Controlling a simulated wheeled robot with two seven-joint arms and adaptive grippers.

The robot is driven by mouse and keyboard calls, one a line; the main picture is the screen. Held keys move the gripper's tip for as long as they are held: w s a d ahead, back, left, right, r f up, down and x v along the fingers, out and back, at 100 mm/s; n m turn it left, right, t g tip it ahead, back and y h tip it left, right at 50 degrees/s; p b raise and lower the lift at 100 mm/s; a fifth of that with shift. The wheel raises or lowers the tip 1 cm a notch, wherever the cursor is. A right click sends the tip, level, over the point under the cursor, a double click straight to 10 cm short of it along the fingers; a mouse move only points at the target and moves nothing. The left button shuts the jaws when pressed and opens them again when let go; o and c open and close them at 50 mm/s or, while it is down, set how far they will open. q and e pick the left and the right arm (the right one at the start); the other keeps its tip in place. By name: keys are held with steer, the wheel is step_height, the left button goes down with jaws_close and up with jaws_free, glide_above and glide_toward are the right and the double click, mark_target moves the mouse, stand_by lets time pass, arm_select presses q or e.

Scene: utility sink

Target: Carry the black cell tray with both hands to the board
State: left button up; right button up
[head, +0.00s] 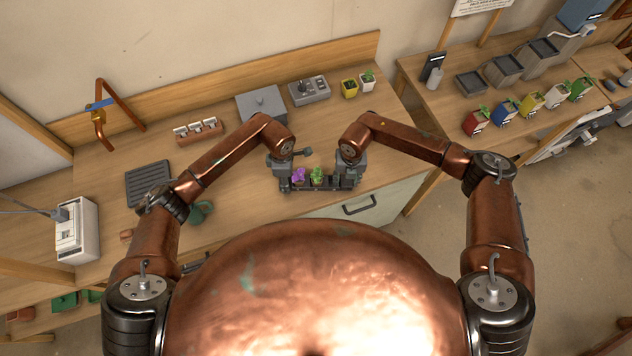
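The black cell tray (327,185) is at the front part of the wooden bench, between my two grippers. A purple plant (298,175) and a green plant (317,176) stand in it. My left gripper (285,183) is at the tray's left end and my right gripper (347,183) is at its right end, both pointing down. The grippers hide the tray's ends, so I cannot tell whether the fingers are closed on it or whether it is lifted. A dark ridged board (148,183) lies flat and empty on the bench to the left.
A rack with white labels (198,130), a grey box (261,104), a grey device (309,89) and small pots (349,88) line the back. A green watering can (201,212) is near the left arm. A white box (76,232) stands far left.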

arm_select(q)
steer(key=c, duration=0.8)
arm_select(e)
steer(key=c, duration=0.9)
arm_select(q)
steer(key=shift+r, duration=0.1)
arm_select(e)
steer(key=shift+o, duration=0.2)
steer(key=shift+r, duration=0.1)
